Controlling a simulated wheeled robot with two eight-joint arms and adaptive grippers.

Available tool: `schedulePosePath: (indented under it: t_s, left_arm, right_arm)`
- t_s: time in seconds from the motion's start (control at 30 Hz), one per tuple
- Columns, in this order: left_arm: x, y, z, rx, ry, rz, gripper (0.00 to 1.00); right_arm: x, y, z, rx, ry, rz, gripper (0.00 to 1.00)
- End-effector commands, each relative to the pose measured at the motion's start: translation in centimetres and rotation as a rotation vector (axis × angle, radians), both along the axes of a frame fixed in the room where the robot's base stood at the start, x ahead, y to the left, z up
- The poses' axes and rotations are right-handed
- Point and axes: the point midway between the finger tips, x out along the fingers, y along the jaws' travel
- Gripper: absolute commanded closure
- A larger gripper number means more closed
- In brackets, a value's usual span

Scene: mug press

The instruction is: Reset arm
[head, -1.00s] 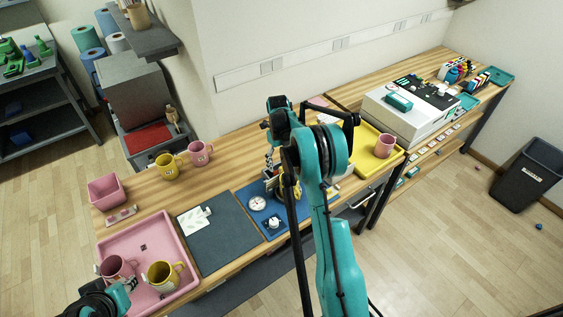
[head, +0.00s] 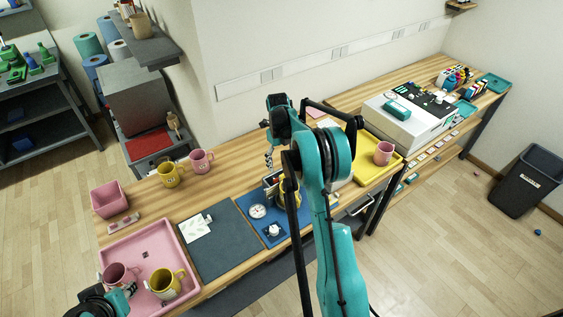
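My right arm rises through the middle of the head view. Its gripper (head: 269,157) hangs over the wooden table (head: 222,184) behind the blue mat (head: 270,238); its fingers are too small and partly hidden to judge. A yellow mug (head: 290,191) stands at the press on the blue mat, partly behind my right arm. My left gripper (head: 128,287) is at the bottom left, beside a pink mug (head: 117,275) in the pink tray (head: 152,236); its finger state is unclear. A yellow mug (head: 164,284) also stands in that tray.
A yellow mug (head: 169,171) and a pink mug (head: 201,160) stand at the table's back. A pink bin (head: 108,198) is at left, a dark mat (head: 225,250) in the middle. A yellow tray (head: 368,169) with a pink mug (head: 383,152) and a white machine (head: 407,123) are at right.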

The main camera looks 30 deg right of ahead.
Motion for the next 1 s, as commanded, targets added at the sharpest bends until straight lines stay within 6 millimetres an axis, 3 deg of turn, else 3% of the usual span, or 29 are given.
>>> schedulePosePath:
  t_s: [0.43, 0.57, 0.77, 1.0]
  left_arm:
    - [0.0, 0.0, 0.0, 0.000, 0.000, 0.000, 0.70]
    - [0.0, 0.0, -0.6, 0.000, 0.000, 0.000, 0.70]
    - [0.0, 0.0, -2.8, 0.000, 0.000, 0.000, 0.70]
    - [0.0, 0.0, -5.6, 0.000, 0.000, 0.000, 0.70]
  right_arm:
    - [0.0, 0.0, 0.0, 0.000, 0.000, 0.002, 0.23]
    - [-0.3, 0.8, 0.9, 0.000, -0.017, 0.080, 0.23]
    - [-2.6, 4.7, 5.1, -0.019, -0.099, 0.506, 0.23]
    - [-8.4, 10.5, 9.2, -0.108, -0.197, 1.168, 0.23]
